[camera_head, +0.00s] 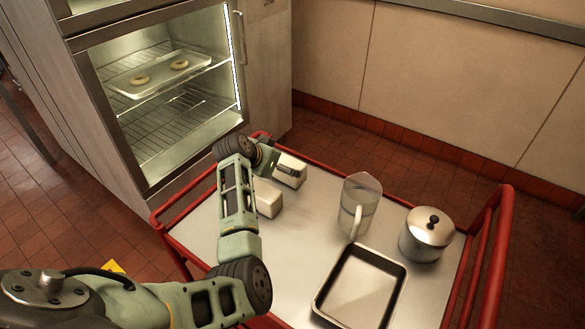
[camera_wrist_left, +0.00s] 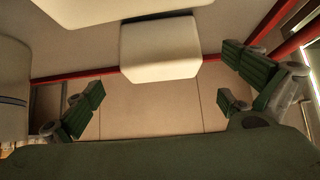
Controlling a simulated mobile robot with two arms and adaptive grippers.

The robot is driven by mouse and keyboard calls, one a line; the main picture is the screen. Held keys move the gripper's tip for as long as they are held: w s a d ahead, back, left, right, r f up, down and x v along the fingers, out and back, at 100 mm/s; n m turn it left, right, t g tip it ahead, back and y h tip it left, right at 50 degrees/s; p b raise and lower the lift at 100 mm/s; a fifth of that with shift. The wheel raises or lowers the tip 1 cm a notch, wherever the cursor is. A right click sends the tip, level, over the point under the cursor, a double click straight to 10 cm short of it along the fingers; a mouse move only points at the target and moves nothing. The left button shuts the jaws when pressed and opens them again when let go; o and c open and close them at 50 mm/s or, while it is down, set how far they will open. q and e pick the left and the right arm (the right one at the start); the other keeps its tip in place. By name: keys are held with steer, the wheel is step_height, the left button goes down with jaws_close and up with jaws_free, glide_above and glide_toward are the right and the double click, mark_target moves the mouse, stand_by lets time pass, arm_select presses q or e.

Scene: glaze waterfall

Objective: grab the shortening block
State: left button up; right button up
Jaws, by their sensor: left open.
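A plain white block (camera_head: 268,199), which looks like the shortening block, lies on the grey cart top in the head view, partly hidden behind my left arm. My left gripper (camera_head: 270,160) is above the cart's far left part, close to the block and mostly hidden by its own wrist. In the left wrist view, my left gripper (camera_wrist_left: 165,105) is open with its fingers wide apart and nothing between them. A pale block (camera_wrist_left: 160,48) shows beyond the fingers, apart from them. I cannot tell for sure which block this is. My right gripper is not in view.
A silver-and-white box (camera_head: 291,171) stands close behind the white block. A clear pitcher (camera_head: 360,205), a lidded pot (camera_head: 427,235) and a metal tray (camera_head: 360,290) occupy the cart's right side. Red rails (camera_head: 490,250) edge the cart. A lit cabinet (camera_head: 165,95) stands behind.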

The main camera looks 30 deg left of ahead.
arm_select(q)
steer(key=shift+w+f, duration=0.35)
steer(key=shift+w, duration=0.2)
steer(key=x, duration=0.3)
steer(key=shift+w, duration=0.2)
steer(key=shift+w+f, duration=0.15)
steer(key=shift+w, duration=0.1)
steer(key=shift+w+f, duration=0.15)
steer(key=shift+d, duration=0.1)
steer(key=c, duration=1.5)
steer(key=shift+c, duration=0.3)
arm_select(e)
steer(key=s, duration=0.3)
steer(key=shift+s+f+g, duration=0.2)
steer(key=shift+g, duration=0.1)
